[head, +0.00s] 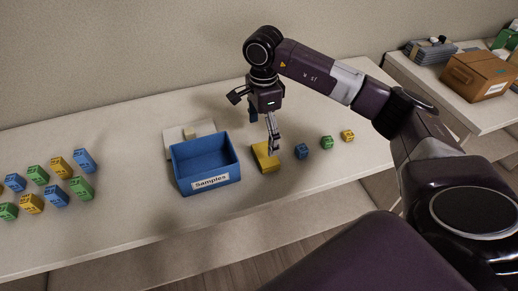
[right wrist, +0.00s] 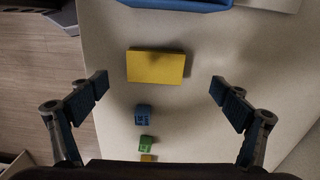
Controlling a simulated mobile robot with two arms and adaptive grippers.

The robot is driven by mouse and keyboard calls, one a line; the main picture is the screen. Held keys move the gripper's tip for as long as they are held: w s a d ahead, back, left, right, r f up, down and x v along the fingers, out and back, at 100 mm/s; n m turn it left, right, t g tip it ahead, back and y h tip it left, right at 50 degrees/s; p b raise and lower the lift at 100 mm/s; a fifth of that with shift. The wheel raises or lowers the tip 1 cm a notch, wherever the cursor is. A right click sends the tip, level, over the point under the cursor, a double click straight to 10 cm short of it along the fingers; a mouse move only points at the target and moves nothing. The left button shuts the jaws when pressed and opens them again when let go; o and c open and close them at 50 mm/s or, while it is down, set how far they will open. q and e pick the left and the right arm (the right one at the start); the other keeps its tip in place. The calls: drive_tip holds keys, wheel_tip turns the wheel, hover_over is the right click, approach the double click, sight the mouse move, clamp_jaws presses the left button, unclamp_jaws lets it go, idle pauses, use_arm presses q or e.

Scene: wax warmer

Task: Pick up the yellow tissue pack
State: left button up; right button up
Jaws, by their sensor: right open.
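The yellow tissue pack (head: 262,160) lies flat on the table just right of the blue Samples bin. It also shows whole in the right wrist view (right wrist: 156,66), as a plain yellow rectangle. My right gripper (head: 265,134) is above the pack in the head view, with one finger overlapping the pack. In the right wrist view my right gripper (right wrist: 160,85) has its fingers wide apart and nothing between them; the pack lies beyond the tips, between their lines. My left gripper is in neither view.
The blue Samples bin (head: 207,182) stands left of the pack. A blue box (head: 302,151), a green box (head: 327,142) and a small yellow box (head: 348,135) are to its right. Several coloured boxes stand far left. A cardboard box (head: 480,76) sits on another table.

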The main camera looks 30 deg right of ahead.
sight(266, 154)
drive_tip(key=shift+s+d+f+p, duration=0.15)
drive_tip(key=shift+s+f+p, duration=0.6)
drive_tip(key=shift+f, duration=0.25)
drive_tip(key=f, duration=0.1)
drive_tip(key=f+p, duration=0.1)
drive_tip(key=f, duration=0.1)
drive_tip(key=shift+w+d+f+p, duration=0.15)
drive_tip(key=shift+w+f+p, duration=0.1)
drive_tip(key=shift+f+p, duration=0.15)
drive_tip(key=shift+f, duration=0.3)
drive_tip(key=shift+c, duration=0.2)
drive_tip(key=c, duration=1)
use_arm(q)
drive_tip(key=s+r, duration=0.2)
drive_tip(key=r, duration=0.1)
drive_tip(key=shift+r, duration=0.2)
use_arm(e)
drive_tip(key=shift+c, duration=0.6)
drive_tip(key=shift+r, duration=0.1)
